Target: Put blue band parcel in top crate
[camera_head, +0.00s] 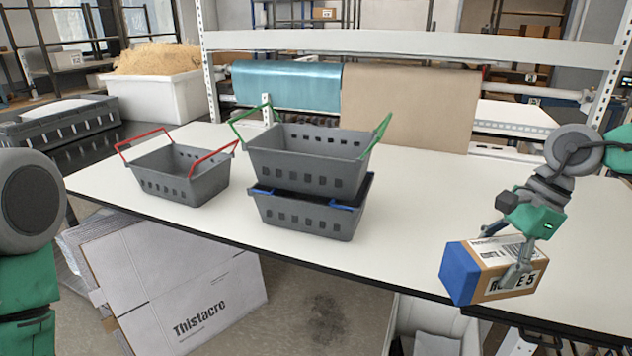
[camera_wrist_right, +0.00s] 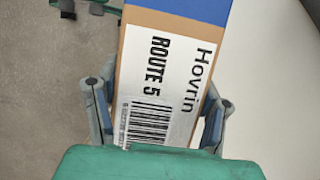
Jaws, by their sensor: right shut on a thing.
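The blue band parcel (camera_head: 462,275) is a brown box with a blue end and a white "ROUTE 5" label. My right gripper (camera_head: 505,262) is shut on it, at the front right edge of the table. In the right wrist view the parcel (camera_wrist_right: 165,75) sits between both fingers of the gripper (camera_wrist_right: 160,115), its blue end pointing away. The top crate (camera_head: 305,160) is grey with green handles and is stacked on a grey crate with blue handles (camera_head: 305,217). It stands left of the parcel. Its inside floor is hidden. My left gripper is out of view.
A grey crate with red handles (camera_head: 180,180) stands left of the stack on the white table (camera_head: 420,200). The tabletop between the stack and the parcel is clear. Paper rolls (camera_head: 410,105) hang behind the table. A cardboard box (camera_head: 180,285) lies below its front edge.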

